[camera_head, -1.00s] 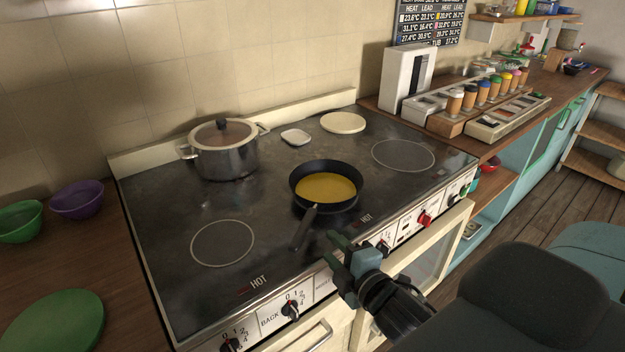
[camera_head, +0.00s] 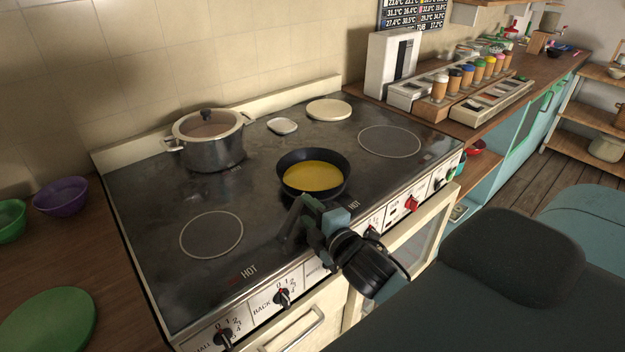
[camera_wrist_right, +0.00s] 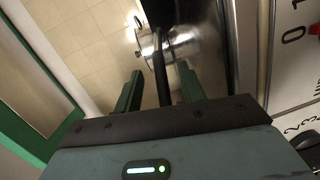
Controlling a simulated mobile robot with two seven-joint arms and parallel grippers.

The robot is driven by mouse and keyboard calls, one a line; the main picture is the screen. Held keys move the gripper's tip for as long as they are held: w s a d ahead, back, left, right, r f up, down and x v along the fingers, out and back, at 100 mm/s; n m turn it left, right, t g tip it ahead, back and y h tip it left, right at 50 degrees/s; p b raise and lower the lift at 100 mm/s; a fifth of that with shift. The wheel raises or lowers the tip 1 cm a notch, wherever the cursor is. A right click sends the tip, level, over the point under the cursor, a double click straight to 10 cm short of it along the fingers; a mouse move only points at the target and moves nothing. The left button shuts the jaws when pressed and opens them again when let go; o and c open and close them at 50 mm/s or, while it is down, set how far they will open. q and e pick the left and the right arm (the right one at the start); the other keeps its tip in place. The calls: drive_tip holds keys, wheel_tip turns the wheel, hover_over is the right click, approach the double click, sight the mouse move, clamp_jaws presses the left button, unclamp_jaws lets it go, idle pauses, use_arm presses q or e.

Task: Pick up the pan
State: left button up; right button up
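A black frying pan (camera_head: 286,177) with yellow contents stands on the dark stovetop, near its front edge. Its handle points toward the front and is partly hidden by my right gripper in the head view. My right gripper (camera_head: 304,217) is at the handle, over the stove's front edge. In the right wrist view the black handle (camera_wrist_right: 161,72) runs between the two green fingers of the gripper (camera_wrist_right: 160,88), with a gap on each side. The fingers are open around the handle and not closed on it. My left gripper is not in view.
A lidded steel pot (camera_head: 212,152) stands at the back left of the stove (camera_head: 160,215). A white small dish (camera_head: 282,126) and a round cream plate (camera_head: 328,109) lie behind the pan. Purple (camera_head: 61,196) and green bowls sit on the left counter. Knobs line the front.

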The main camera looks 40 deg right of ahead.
sight(303, 204)
drive_tip(key=shift+w+d+f, duration=0.15)
drive_tip(key=shift+w, duration=1.6)
drive_tip(key=shift+c, duration=0.3)
clamp_jaws()
